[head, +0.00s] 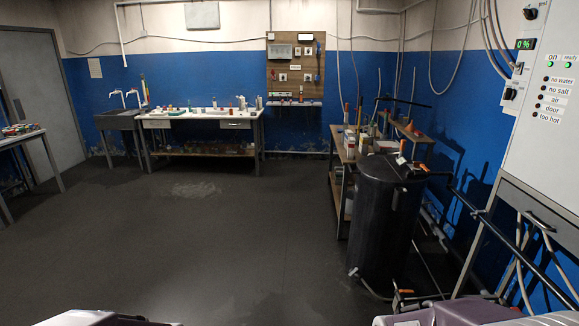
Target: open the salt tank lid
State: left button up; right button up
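A tall black cylindrical tank (378,230) stands upright on the floor at the right; I see no label on it, so I cannot tell surely that it is the salt tank. Its dark top (384,169) appears covered, with small orange and light fittings around its far right side. I cannot make out a lid edge or handle. Black pipes run from the tank to the right. Neither of my grippers is in view; only pale and purple parts of my body show along the bottom edge.
A white control cabinet (548,135) at the right shows "0 %" and green "on" and "ready" lamps. A cluttered wooden shelf bench (341,160) stands behind the tank. A workbench (203,119) and sink (118,119) line the far wall. The middle floor (220,235) is clear.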

aim_at(374, 171)
jog(key=i, duration=3.45)
jog(key=i+j+z, duration=0.1)
jog(key=i+z, duration=0.3)
jog(key=i+j+z, duration=0.25)
jog(key=i+z, duration=0.15)
jog(key=i+j+z, duration=0.4)
jog(key=i, duration=0.15)
jog(key=i+j+z, duration=0.6)
jog(key=j+z, duration=0.2)
jog(key=j, duration=0.2)
jog(key=i+j+z, duration=0.2)
jog(key=j+z, duration=0.2)
jog(key=j, duration=0.25)
jog(key=i+j+z, duration=0.1)
jog(key=j+z, duration=0.3)
jog(key=j, duration=0.25)
jog(key=j+z, duration=0.4)
jog(key=j, duration=0.3)
